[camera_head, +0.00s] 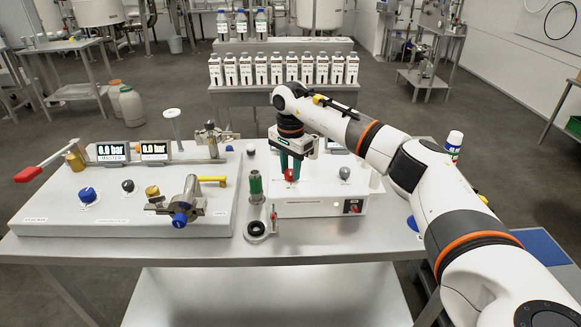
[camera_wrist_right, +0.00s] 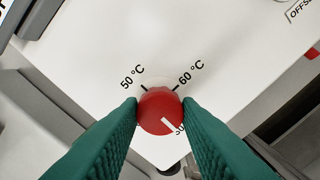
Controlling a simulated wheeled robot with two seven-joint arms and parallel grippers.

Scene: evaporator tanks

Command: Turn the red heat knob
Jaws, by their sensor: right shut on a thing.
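The red heat knob (camera_wrist_right: 160,111) is round with a white pointer line and sits on a white panel marked 50 °C and 60 °C. In the right wrist view the pointer aims toward the lower right, near a partly hidden mark. My right gripper (camera_wrist_right: 160,108) has its green fingers on both sides of the knob, shut on it. In the head view my right gripper (camera_head: 291,172) reaches down onto the white heater unit (camera_head: 318,208), and the red knob (camera_head: 290,175) shows between the fingers. My left gripper is not in view.
A green-topped cylinder (camera_head: 255,186) and a ring-shaped holder (camera_head: 256,229) stand left of the heater unit. A grey knob (camera_head: 345,173) is on the unit's right. A panel with valves and displays (camera_head: 112,151) fills the table's left. Bottles (camera_head: 292,70) stand behind.

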